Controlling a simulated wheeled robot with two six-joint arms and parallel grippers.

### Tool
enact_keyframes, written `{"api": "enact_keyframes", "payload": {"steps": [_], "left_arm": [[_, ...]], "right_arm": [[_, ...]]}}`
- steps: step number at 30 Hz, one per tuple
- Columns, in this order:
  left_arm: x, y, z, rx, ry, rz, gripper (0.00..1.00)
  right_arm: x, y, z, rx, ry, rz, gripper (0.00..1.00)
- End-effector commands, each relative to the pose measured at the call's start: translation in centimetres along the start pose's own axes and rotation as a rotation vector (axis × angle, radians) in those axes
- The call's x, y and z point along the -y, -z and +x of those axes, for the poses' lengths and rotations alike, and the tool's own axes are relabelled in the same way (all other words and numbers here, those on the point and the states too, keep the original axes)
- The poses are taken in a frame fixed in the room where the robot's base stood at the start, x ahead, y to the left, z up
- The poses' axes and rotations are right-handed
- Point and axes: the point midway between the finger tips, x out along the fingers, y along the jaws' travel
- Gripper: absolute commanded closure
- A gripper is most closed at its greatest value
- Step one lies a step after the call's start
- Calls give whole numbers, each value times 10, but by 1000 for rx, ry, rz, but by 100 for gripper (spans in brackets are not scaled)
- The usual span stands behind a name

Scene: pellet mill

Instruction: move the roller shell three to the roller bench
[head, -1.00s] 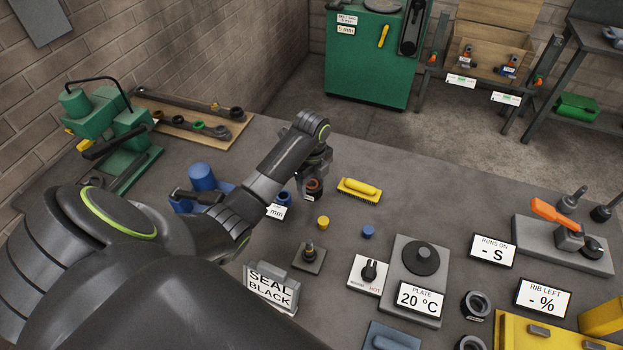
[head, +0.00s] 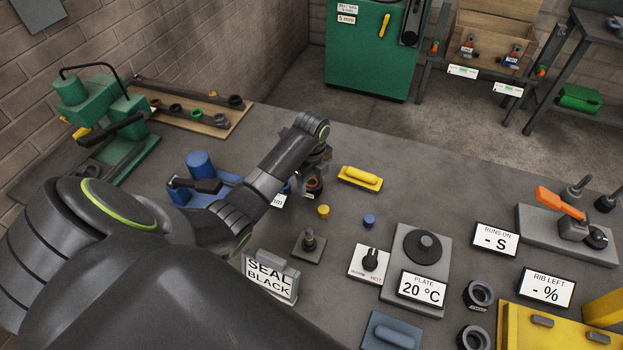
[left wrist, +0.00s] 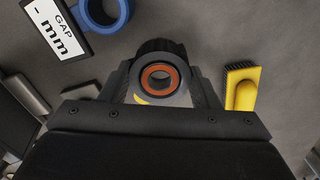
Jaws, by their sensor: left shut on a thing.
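My left gripper (head: 315,172) is shut on a black ring with an orange-red inner lining (head: 313,187), likely a roller shell. In the left wrist view the ring (left wrist: 159,78) sits between the two fingers, its bore facing the camera. I cannot read a number on it, nor tell whether it touches the bench. Two other dark ring-shaped shells stand at the front right, one (head: 479,294) behind the other (head: 473,338). I cannot tell which place is the roller bench. My right gripper is not in view.
A yellow brush (head: 360,178) lies just right of the held ring. A blue ring (left wrist: 108,12) and a gap display (left wrist: 62,28) are close on the left. A hot plate (head: 423,246) and a dial box (head: 370,262) stand nearer. The bench's far middle is clear.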

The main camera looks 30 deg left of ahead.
Motion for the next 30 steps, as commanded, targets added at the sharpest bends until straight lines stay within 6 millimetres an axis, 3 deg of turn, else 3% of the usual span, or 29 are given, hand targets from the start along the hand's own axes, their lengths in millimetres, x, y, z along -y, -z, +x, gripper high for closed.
{"api": "enact_keyframes", "payload": {"steps": [30], "left_arm": [[0,0,8,0,3,1,90]], "right_arm": [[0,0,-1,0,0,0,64]]}}
